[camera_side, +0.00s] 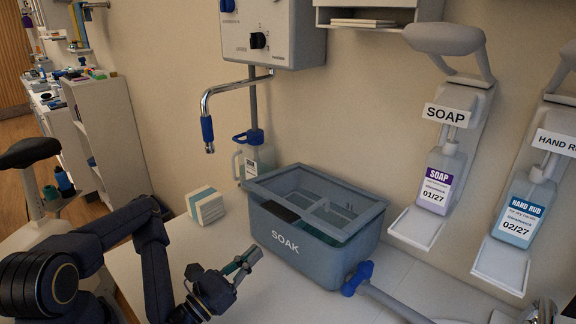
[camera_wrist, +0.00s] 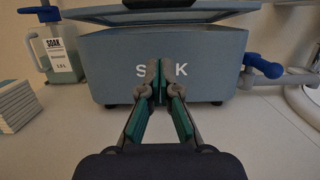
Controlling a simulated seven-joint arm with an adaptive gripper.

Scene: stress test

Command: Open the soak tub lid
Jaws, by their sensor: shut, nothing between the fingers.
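The blue-grey soak tub (camera_side: 322,262) stands on the white counter, with SOAK printed on its front. Its see-through lid (camera_side: 345,190) appears to lie flat on the rim, and inner dividers show through it. A dark handle (camera_side: 280,212) sits at the lid's front edge. My gripper (camera_side: 252,258) is low in front of the tub, shut and empty. In the wrist view, the fingertips (camera_wrist: 160,82) come together before the tub's front wall (camera_wrist: 115,75) and hide part of the lettering. The lid's front edge (camera_wrist: 100,14) is above them. Contact with the wall cannot be told.
A blue-capped soak jug (camera_side: 253,158) stands behind the tub, below a curved tap (camera_side: 206,105). A white-and-teal box (camera_side: 206,205) is at its left. A blue valve and pipe (camera_side: 358,278) run at its right. Soap (camera_side: 440,175) and hand-rub (camera_side: 521,205) dispensers hang on the wall.

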